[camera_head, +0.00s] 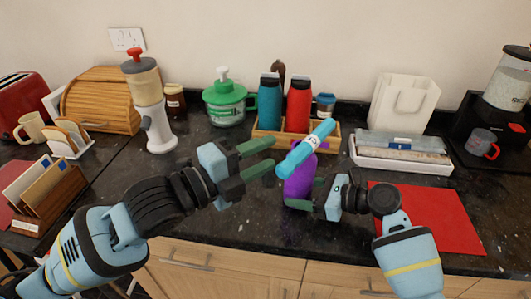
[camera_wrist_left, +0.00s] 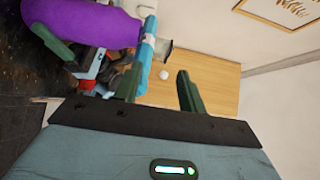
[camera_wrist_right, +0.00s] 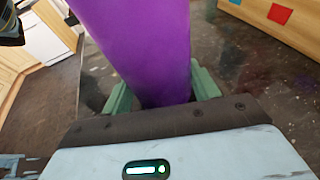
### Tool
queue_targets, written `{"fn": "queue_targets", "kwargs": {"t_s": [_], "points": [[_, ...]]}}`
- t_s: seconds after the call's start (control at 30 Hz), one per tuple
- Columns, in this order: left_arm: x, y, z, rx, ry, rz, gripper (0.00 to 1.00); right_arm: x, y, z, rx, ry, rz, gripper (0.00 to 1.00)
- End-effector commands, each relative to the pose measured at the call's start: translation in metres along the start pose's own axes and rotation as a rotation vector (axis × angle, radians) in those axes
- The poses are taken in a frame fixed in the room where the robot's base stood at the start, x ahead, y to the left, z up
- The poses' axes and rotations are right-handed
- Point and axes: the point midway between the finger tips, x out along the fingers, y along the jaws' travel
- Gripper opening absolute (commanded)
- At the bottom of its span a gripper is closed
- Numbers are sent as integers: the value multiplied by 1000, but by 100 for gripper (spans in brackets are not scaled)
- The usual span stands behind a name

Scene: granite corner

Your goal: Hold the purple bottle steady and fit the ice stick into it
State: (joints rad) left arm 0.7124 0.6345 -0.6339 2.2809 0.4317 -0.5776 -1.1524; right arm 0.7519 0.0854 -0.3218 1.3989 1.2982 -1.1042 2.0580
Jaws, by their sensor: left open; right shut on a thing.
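The purple bottle (camera_head: 299,183) stands on the dark counter, near its front edge. My right gripper (camera_head: 304,194) is shut around the bottle's lower body; the right wrist view shows the purple body (camera_wrist_right: 145,45) between its fingers. The light-blue ice stick (camera_head: 308,146) lies tilted at the bottle's top, its upper end to the right. In the left wrist view the stick (camera_wrist_left: 147,48) crosses by the bottle's end. Whether any of it is inside the mouth is hidden. My left gripper (camera_head: 273,153) is open just left of the stick, fingers pointing at it; nothing is held between them.
A wooden caddy (camera_head: 262,137) behind holds a teal bottle (camera_head: 269,104) and a red bottle (camera_head: 298,105). A white tray (camera_head: 388,159) and a red mat (camera_head: 432,215) lie to the right. A white grinder (camera_head: 156,120) and a green dispenser (camera_head: 226,103) stand at the back left.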

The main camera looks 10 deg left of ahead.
Motion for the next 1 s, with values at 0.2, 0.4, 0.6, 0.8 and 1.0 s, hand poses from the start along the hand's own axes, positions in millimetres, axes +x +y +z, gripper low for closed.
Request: {"fn": "queue_targets", "kwargs": {"t_s": [0.2, 0.4, 0.6, 0.8, 1.0], "points": [[-33, 1, 0, 4, -1, 4, 41, 0, 0, -2, 1, 3, -1, 47], [-56, 1, 0, 2, 0, 2, 41, 0, 0, -2, 1, 3, -1, 47], [-65, 0, -1, 3, 1, 1, 41, 0, 0, -2, 1, 3, 0, 47], [-65, 0, -1, 2, 1, 0, 41, 0, 0, -2, 1, 2, 0, 47], [-61, 0, 2, 36, -21, -6, 41, 0, 0, -2, 1, 2, 0, 47]]}}
